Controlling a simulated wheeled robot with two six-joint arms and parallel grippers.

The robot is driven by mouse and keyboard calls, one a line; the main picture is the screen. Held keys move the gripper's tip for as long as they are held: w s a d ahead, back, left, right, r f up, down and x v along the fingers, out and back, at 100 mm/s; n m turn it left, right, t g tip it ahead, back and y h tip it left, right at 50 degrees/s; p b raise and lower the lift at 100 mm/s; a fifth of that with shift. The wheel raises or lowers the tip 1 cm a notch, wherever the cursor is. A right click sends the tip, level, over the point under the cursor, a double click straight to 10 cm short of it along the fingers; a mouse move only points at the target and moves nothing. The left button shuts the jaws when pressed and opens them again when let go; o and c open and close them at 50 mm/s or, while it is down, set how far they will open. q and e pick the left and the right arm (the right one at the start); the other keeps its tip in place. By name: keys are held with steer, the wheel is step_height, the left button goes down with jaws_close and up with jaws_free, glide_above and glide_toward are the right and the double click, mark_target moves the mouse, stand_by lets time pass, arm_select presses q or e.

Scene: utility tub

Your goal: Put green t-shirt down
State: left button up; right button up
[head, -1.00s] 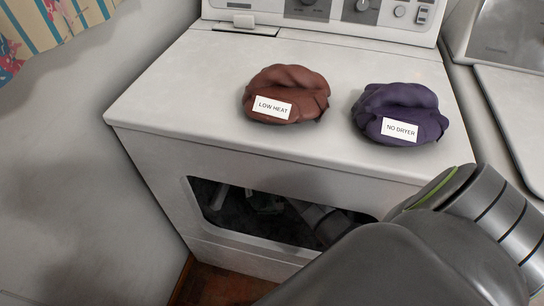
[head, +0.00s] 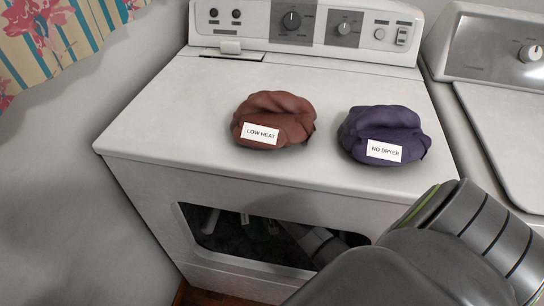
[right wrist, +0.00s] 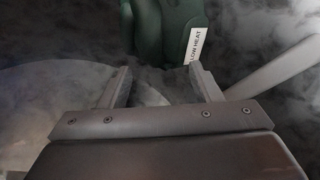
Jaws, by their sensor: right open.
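The green t-shirt (right wrist: 170,30) is a dark green bundle at the top of the right wrist view, with a white LOW HEAT label (right wrist: 196,42) on its right side. My right gripper (right wrist: 160,72) is open, with the shirt just beyond and between its fingertips. It is not closed on the shirt; whether a finger touches it is unclear. In the head view my right arm covers the lower right, and the green shirt is not visible there. My left gripper is not in view.
On the white dryer top (head: 190,110) sit a brown bundle (head: 278,108) labelled LOW HEAT and a purple bundle (head: 388,122) labelled NO DRYER. The dryer's dark front opening (head: 230,225) is below. The top's left side is clear. Another machine (head: 500,110) stands at the right.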

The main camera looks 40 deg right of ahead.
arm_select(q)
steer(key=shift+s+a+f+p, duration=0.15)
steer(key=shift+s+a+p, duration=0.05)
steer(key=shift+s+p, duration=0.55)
arm_select(e)
steer(key=s+a, duration=0.3)
steer(key=s, duration=0.6)
steer(key=shift+s, duration=0.4)
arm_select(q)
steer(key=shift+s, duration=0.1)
arm_select(e)
steer(key=shift+a, duration=0.1)
